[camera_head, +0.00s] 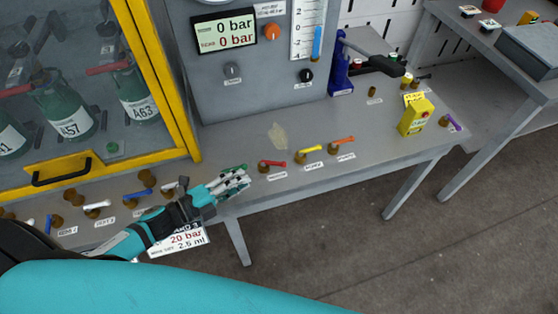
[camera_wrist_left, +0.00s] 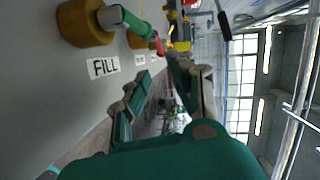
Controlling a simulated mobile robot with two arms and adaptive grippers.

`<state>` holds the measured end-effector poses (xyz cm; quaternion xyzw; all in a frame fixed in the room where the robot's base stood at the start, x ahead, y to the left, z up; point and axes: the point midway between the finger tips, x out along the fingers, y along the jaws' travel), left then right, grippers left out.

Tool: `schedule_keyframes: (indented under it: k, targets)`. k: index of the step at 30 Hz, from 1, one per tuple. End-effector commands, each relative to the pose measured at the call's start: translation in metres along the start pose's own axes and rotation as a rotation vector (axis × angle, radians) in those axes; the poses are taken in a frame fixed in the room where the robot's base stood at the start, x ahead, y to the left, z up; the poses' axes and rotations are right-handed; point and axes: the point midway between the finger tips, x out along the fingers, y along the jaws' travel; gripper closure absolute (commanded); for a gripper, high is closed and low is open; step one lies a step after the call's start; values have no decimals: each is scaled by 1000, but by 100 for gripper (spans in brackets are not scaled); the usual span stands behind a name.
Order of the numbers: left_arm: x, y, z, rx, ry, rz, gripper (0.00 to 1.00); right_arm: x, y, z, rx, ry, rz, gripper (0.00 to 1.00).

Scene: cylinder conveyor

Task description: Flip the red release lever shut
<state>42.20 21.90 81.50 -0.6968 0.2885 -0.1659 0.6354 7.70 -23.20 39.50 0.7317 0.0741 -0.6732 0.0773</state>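A small lever with a red handle (camera_head: 273,163) on a brass base lies on the bench front, its handle pointing right; its label is too small to read. In the left wrist view a red handle (camera_wrist_left: 160,46) shows beyond the green-handled valve marked FILL (camera_wrist_left: 130,22). My left gripper (camera_head: 246,176) is just left of the red lever, apart from it. In the left wrist view its two fingers (camera_wrist_left: 158,68) are spread with nothing between them. It is open. My right gripper is not in view.
A yellow lever (camera_head: 309,150) and an orange lever (camera_head: 343,141) follow to the right. A yellow box (camera_head: 416,117) and a blue press (camera_head: 342,70) stand farther right. A yellow-framed cabinet (camera_head: 170,90) with bottles is at left. The bench front edge runs below the levers.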

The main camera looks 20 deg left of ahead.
Motion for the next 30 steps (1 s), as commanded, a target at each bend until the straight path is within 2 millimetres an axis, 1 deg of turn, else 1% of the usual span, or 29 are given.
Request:
schedule_keyframes:
  k: [1,4,9,12,15,18,21,30]
  targets:
    - [13,-4,0,2,1,-6,78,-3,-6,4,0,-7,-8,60]
    - [35,-4,0,0,0,-5,78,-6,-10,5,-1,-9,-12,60]
    - [73,-4,0,0,1,-5,78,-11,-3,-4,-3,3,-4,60]
    - [91,-3,0,0,-1,-3,78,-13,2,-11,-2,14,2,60]
    - [106,-2,0,-1,-1,-2,78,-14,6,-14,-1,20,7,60]
    - [116,-1,0,-1,-1,-1,78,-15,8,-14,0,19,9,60]
    - [122,-1,0,-1,-1,-1,78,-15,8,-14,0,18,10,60]
    - [124,0,0,-1,-1,0,78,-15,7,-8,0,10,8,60]
